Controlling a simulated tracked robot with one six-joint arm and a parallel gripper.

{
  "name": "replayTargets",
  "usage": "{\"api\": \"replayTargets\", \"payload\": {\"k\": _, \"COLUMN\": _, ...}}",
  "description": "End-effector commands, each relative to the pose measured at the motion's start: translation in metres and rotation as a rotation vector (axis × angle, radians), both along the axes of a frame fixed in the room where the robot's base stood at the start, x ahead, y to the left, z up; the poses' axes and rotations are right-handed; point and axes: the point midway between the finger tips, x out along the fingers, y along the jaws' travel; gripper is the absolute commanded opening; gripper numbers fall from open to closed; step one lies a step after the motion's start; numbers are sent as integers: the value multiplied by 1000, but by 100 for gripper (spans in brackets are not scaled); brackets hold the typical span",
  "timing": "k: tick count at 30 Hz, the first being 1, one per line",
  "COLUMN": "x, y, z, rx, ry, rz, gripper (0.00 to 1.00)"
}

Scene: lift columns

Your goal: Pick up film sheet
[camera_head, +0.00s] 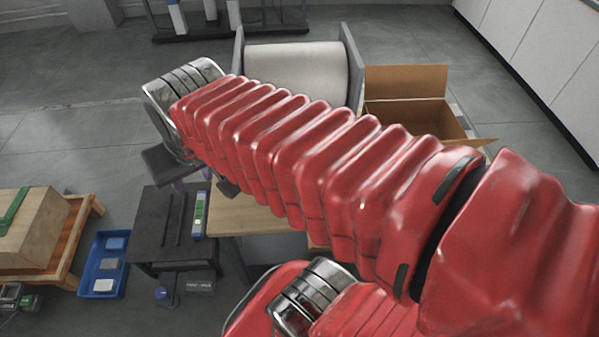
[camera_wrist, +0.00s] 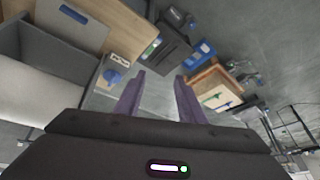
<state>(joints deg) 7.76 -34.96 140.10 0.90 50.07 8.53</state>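A wide white roll (camera_head: 295,72) sits between two grey side plates in the head view, behind my red arm. A pale, flat, see-through-looking area (camera_wrist: 103,98) shows beside and behind my fingers in the wrist view; it may be the film sheet, but I cannot tell for sure. My gripper (camera_wrist: 158,78) has its two purple fingers apart, with nothing clearly held between them.
An open cardboard box (camera_head: 415,119) stands right of the roll. A wooden board (camera_head: 240,216) lies below my arm. A black stand (camera_head: 172,225), a blue tray (camera_head: 103,265) and a wooden crate (camera_head: 42,232) are at left. The grey floor at upper left is clear.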

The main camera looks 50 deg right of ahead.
Motion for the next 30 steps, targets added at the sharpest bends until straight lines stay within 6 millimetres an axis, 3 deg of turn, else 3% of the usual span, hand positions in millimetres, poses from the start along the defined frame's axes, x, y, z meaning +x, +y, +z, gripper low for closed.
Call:
{"api": "replayTargets", "payload": {"k": 15, "x": 42, "y": -94, "z": -43, "rx": 167, "ry": 98, "rz": -609, "gripper": 36}}
{"api": "replayTargets", "payload": {"k": 30, "x": 48, "y": -199, "z": -108, "rx": 312, "ry": 159, "rz": -1206, "gripper": 36}}
